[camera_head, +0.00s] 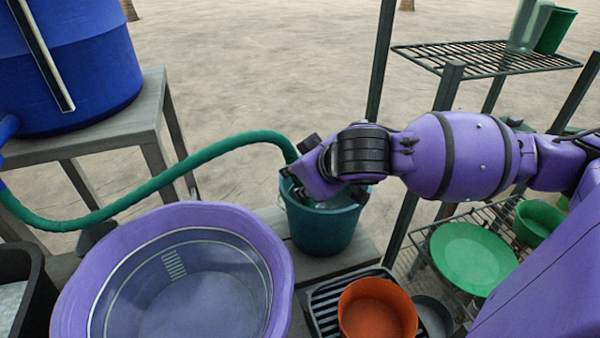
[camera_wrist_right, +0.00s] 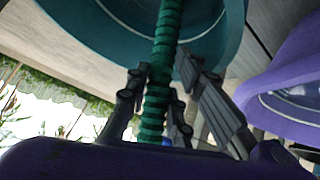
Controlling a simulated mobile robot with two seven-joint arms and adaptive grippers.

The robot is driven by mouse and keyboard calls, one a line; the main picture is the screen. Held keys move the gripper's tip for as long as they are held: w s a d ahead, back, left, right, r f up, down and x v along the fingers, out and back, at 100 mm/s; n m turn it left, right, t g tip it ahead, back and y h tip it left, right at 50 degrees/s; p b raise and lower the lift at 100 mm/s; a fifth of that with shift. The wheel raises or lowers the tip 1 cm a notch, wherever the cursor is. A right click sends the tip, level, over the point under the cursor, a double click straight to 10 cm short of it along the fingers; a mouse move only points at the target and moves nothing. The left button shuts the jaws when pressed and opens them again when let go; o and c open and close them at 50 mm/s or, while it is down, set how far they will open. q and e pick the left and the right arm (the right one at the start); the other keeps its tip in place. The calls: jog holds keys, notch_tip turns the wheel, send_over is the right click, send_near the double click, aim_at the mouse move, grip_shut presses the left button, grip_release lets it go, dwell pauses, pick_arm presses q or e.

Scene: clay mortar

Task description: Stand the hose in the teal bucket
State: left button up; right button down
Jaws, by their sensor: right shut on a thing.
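The green ribbed hose (camera_head: 200,157) runs from the left, below the blue barrel, in an arc to my right gripper (camera_head: 300,188). My right gripper is shut on the hose and sits over the left rim of the teal bucket (camera_head: 322,240). In the right wrist view the hose (camera_wrist_right: 160,80) passes between the fingers and across the teal bucket (camera_wrist_right: 85,22). The hose's free end is hidden by the gripper in the head view, so I cannot tell whether it is inside the bucket. The bucket stands upright on a grey bench. My left gripper is not in view.
A large purple basin (camera_head: 75,285) stands left of the bucket. The blue barrel (camera_head: 75,80) is on a stand at the upper left. An orange bowl (camera_head: 372,312) is in front of the bucket. Dark rack posts (camera_head: 425,150) and wire shelves (camera_head: 480,58) stand to the right.

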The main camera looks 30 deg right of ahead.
jog(key=c, duration=1.5)
grip_release()
jog(key=shift+o, duration=0.2)
jog(key=o, duration=0.8)
